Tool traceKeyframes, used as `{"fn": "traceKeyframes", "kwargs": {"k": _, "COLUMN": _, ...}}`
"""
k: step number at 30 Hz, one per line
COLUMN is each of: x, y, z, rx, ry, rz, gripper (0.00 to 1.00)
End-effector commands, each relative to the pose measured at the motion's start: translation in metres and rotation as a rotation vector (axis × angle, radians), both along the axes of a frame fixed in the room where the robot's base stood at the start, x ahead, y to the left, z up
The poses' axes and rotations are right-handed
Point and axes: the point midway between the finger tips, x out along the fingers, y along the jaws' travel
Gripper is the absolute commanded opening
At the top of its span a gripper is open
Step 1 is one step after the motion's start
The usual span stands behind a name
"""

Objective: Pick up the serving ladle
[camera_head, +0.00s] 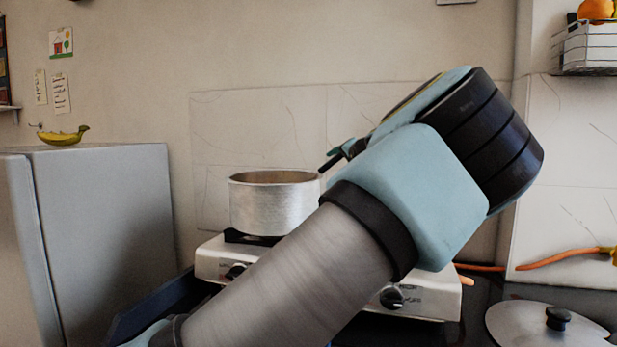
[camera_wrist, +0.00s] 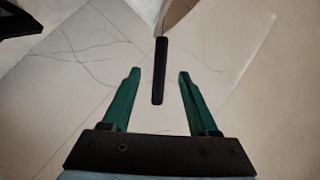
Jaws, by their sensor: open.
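A slim black handle (camera_wrist: 159,88) shows in the wrist view, and its near end lies between my two green fingers in the picture. My gripper (camera_wrist: 160,74) is open, with a visible gap on each side of the handle. The handle runs up to a pale brownish piece (camera_wrist: 177,12) cut off by the top edge. In the head view, a short dark rod (camera_head: 329,164) shows beside my gripper (camera_head: 346,150), right of the pot's rim. I cannot tell whether it belongs to the ladle or the pot. No ladle bowl is visible.
A metal pot (camera_head: 272,207) stands on a white stove (camera_head: 212,262), partly behind my arm. A grey cabinet (camera_head: 110,240) with a banana (camera_head: 63,136) on top is at left. A lid (camera_head: 510,325) lies at lower right. A tiled wall (camera_head: 250,130) is behind.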

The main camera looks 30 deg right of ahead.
Motion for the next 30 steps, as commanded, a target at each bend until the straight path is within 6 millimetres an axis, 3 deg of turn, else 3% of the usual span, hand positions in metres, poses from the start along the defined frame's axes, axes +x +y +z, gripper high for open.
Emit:
{"fn": "traceKeyframes", "kwargs": {"k": 6, "x": 0.035, "y": -0.002, "z": -0.006, "rx": 0.002, "ry": 0.0, "rz": 0.003, "gripper": 0.6}}
{"fn": "traceKeyframes", "kwargs": {"k": 14, "x": 0.054, "y": -0.003, "z": -0.012, "rx": 0.002, "ry": 0.001, "rz": 0.003, "gripper": 0.6}}
{"fn": "traceKeyframes", "kwargs": {"k": 21, "x": 0.087, "y": -0.004, "z": -0.022, "rx": 0.001, "ry": 0.002, "rz": 0.002, "gripper": 0.6}}
{"fn": "traceKeyframes", "kwargs": {"k": 30, "x": 0.094, "y": -0.005, "z": -0.027, "rx": 0.0, "ry": 0.001, "rz": 0.002, "gripper": 0.6}}
